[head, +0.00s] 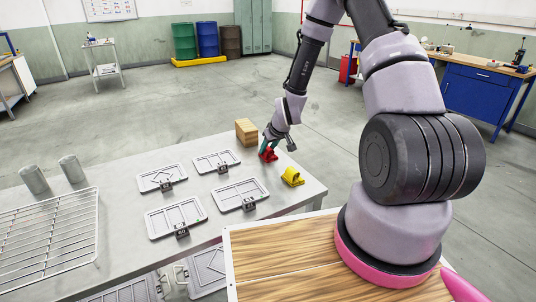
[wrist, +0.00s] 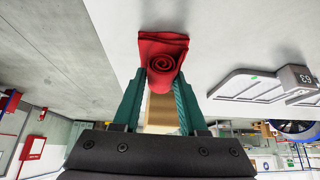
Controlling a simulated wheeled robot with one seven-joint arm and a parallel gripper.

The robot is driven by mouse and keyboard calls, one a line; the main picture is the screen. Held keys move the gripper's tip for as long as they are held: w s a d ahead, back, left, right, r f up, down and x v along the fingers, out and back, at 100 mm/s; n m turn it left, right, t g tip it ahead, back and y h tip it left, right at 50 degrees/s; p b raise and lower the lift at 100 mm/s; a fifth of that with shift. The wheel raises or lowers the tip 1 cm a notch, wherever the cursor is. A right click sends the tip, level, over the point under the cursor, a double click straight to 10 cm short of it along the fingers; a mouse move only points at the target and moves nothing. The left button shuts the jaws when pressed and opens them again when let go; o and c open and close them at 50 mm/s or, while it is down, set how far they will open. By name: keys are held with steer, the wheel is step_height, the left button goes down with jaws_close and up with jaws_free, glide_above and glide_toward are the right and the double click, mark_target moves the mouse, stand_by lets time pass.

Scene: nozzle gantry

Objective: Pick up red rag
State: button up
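The red rag (wrist: 163,55) is rolled, with its spiral end facing the camera in the wrist view. In the head view the red rag (head: 268,154) is a small red shape near the table's far edge, partly hidden by my gripper (head: 268,146). In the wrist view the green fingers of my gripper (wrist: 162,84) stand on both sides of the roll and appear to touch it. The roll fills the gap between them. The rag's flat base appears to rest on the pale tabletop.
A yellow rolled rag (head: 292,177) lies to the right of the red one. A wooden block (head: 246,132) stands behind it, to the left. Several grey framed plates with tags, such as this one (head: 241,194), lie on the grey table (head: 130,160). A wire rack (head: 48,240) is at left.

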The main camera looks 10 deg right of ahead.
mark_target(268, 147)
jaws_close()
step_height(268, 147, up, 10)
stand_by(0.4)
